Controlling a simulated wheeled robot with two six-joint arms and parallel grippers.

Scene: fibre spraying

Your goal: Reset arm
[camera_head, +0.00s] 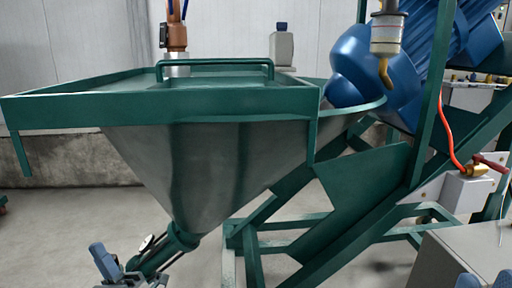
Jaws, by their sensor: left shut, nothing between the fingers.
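My left gripper (105,262) shows small at the bottom left, low on the floor side of the hopper's outlet. It looks shut and empty. Its wrist and arm are mostly cut off by the bottom edge. Close to its right in the picture is the hopper's lower outlet pipe (180,240), with a small round gauge (146,243) beside it. I cannot tell how far apart the gripper and pipe are. I do not make out my right gripper.
A grey hopper (190,165) with a green rimmed top (225,108) fills the middle. Green frame beams (365,180), a large blue motor (360,70) and a red hose (445,130) stand right. An orange-brown jointed machine (176,35) shows behind. Floor (70,235) at left is clear.

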